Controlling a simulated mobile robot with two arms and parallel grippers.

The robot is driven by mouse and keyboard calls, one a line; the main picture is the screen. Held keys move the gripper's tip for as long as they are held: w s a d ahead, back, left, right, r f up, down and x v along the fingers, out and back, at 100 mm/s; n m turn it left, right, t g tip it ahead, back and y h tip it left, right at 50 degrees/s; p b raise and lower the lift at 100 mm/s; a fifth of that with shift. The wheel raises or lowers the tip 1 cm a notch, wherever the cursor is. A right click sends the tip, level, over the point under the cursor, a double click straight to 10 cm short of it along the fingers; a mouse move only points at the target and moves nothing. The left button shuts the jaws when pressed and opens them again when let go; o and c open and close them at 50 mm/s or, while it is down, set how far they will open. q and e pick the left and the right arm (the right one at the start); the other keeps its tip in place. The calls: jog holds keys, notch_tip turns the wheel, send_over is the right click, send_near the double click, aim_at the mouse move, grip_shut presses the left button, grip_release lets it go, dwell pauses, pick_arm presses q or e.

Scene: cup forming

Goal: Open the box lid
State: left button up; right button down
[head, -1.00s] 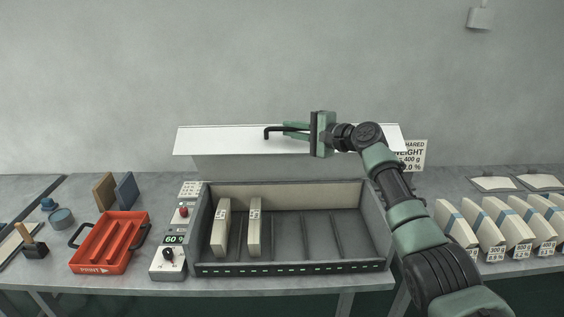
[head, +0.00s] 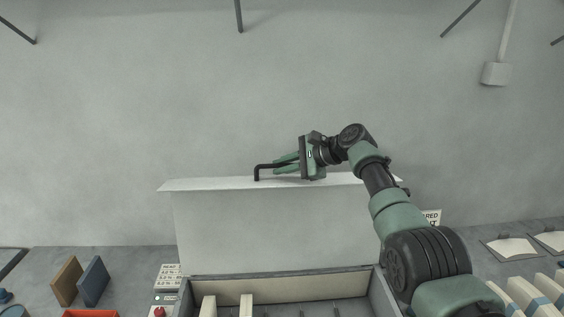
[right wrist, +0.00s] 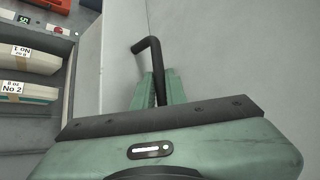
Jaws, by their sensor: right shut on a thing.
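The box (head: 384,288) stands at the bottom of the head view, with only its back part in the picture. Its pale lid (head: 280,230) stands raised, close to upright, at the back. A black bent handle (head: 257,170) sits at the lid's top edge. My right gripper (head: 277,164) is shut on the handle. In the right wrist view, the green fingers (right wrist: 160,88) close around the handle (right wrist: 147,46), with the lid (right wrist: 230,60) beside them. Two cream blocks (head: 246,304) stand upright inside the box. My left gripper is out of view.
A brown and a blue panel (head: 93,281) stand on the table left of the box. A red tray (head: 90,313) is cut off at the bottom edge. Several cream blocks (head: 527,297) stand on the right. A grey wall is behind the lid.

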jog(key=shift+f, duration=0.4)
jog(key=shift+s, duration=0.15)
jog(key=c, duration=1.5)
grip_release()
jog(key=shift+o, duration=0.2)
jog(key=shift+s+d+r+b, duration=0.25)
jog(key=shift+d+b, duration=0.25)
jog(key=shift+b, duration=0.3)
jog(key=b+v, duration=0.3)
jog(key=v, duration=0.3)
jog(key=shift+w+d+r, duration=0.1)
jog(key=shift+w+r, duration=0.05)
jog(key=shift+r, duration=0.35)
